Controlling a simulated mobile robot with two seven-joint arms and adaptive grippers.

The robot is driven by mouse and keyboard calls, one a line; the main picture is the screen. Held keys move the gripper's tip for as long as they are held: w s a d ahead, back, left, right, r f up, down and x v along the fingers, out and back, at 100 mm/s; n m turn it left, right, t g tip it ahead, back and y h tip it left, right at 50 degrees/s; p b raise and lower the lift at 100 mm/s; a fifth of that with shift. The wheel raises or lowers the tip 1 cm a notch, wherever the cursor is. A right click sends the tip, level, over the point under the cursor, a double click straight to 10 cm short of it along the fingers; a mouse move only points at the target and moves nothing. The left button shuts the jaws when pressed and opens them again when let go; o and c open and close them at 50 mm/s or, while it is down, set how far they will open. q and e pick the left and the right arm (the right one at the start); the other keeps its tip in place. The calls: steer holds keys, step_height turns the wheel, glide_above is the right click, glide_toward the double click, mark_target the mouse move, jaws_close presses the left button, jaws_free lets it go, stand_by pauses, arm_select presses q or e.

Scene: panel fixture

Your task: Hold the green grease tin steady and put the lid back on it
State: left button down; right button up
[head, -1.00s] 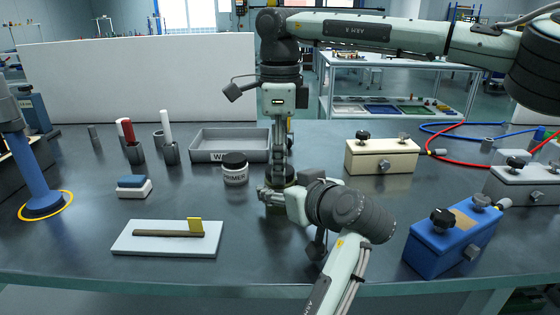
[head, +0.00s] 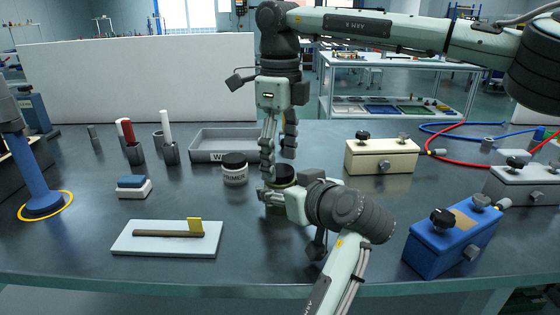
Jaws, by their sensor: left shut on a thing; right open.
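The green grease tin (head: 276,209) stands on the bench in the middle, mostly hidden behind my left gripper. My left gripper (head: 272,196) is shut on it from the front. A dark round top with a brass-coloured edge, apparently the lid (head: 283,174), shows at the tin's mouth. I cannot tell whether it is fully seated. My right gripper (head: 278,152) points down just above the tin, its fingers apart and nothing seen between them.
A primer jar (head: 235,170) stands close left of the tin, with a grey tray (head: 229,146) behind it. A white board (head: 168,248) lies front left. A cream box (head: 382,157) and a blue box (head: 452,240) stand to the right. Bench between tin and white board is clear.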

step_height(320, 180, up, 11)
stand_by(0.3)
arm_select(q)
steer(key=c, duration=0.6)
jaws_free()
steer(key=shift+r, duration=0.1)
steer(key=v, duration=1.2)
